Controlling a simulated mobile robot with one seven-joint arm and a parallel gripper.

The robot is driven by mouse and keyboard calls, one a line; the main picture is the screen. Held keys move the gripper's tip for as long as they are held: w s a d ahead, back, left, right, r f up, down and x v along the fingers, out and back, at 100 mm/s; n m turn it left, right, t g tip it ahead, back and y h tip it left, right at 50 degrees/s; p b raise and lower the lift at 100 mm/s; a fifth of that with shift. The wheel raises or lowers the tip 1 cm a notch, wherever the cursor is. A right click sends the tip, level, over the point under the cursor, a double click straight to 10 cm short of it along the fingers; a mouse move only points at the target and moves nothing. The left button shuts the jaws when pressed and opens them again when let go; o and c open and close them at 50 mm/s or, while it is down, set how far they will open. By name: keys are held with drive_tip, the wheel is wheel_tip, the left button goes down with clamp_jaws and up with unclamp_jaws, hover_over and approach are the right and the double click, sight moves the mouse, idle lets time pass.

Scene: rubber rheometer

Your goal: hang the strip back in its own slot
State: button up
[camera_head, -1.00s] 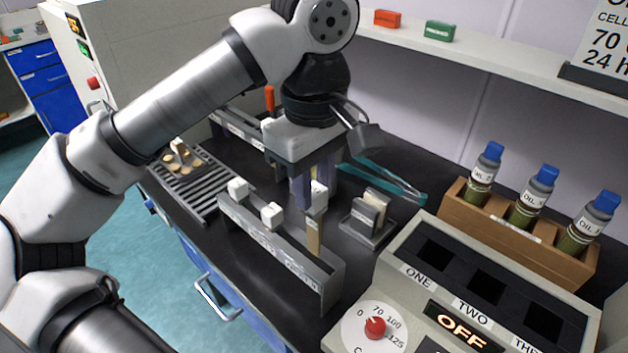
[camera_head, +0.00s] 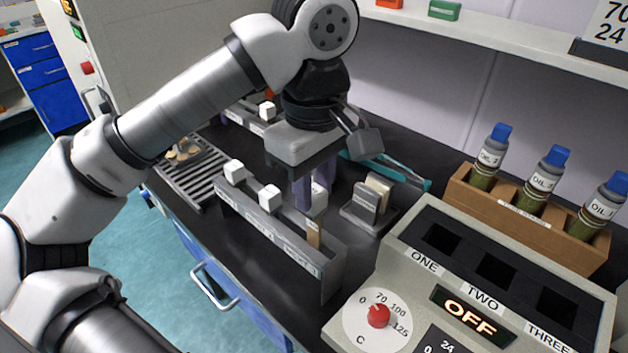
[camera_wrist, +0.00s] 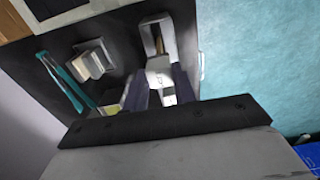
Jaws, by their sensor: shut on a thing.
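The strip (camera_head: 314,232) is tan, with a white block (camera_head: 319,203) at its top. My gripper (camera_head: 311,204) is shut on that white block, at the right-hand end of the near grey rack (camera_head: 262,235). The tan part hangs below the block at the rack's end slot. I cannot tell whether the block rests on the rack. In the wrist view the white block (camera_wrist: 160,72) shows between my two dark fingers, with the grey rack beyond it. Two other white blocks, one at the left (camera_head: 234,171) and one in the middle (camera_head: 270,198), sit along the rack.
A small holder with upright plates (camera_head: 368,203) stands just right of the rack, with teal tongs (camera_head: 400,174) behind it. The heater box (camera_head: 470,290) reading OFF is at the right front. A wooden bottle rack (camera_head: 525,222) stands behind it. A slatted tray (camera_head: 190,172) lies left.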

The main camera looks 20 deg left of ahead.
sight(314, 219)
drive_tip(key=shift+f+b, duration=2.65)
drive_tip(key=shift+f, duration=0.65)
drive_tip(key=o, duration=1.1)
drive_tip(key=shift+c, duration=0.2)
drive_tip(key=shift+r, duration=0.2)
wheel_tip(314, 219, up, 6)
drive_tip(key=p, duration=0.5)
drive_tip(key=shift+f, duration=0.1)
